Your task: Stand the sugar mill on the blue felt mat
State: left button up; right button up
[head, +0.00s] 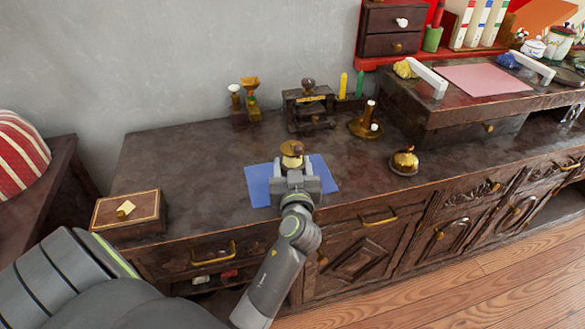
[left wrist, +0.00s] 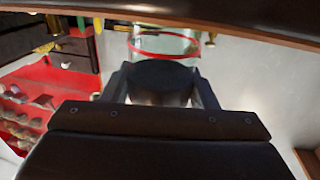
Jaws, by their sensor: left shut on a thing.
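The sugar mill (head: 291,155), with a brass top, a dark knob and a cream part below, shows just beyond my left gripper (head: 296,182). My left gripper is shut on it, and the fingers hide its lower part. The blue felt mat (head: 258,186) lies flat on the dark cabinet top, showing to the left and right of the gripper. The mill is over the mat in the head view and looks about upright. Whether its base touches the mat is hidden. In the left wrist view the gripper (left wrist: 163,85) has a dark shape between its fingers. My right gripper is not in view.
A wooden box (head: 128,213) sits at the left front of the cabinet (head: 165,155). A brass bell (head: 404,162), a brass candlestick-like piece (head: 366,122), a dark grinder-like device (head: 308,106) and a small stand (head: 246,103) stand right and behind. Bare top lies left of the mat.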

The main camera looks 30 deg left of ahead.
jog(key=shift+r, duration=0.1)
pick_arm(q)
jog(key=o, duration=1.2)
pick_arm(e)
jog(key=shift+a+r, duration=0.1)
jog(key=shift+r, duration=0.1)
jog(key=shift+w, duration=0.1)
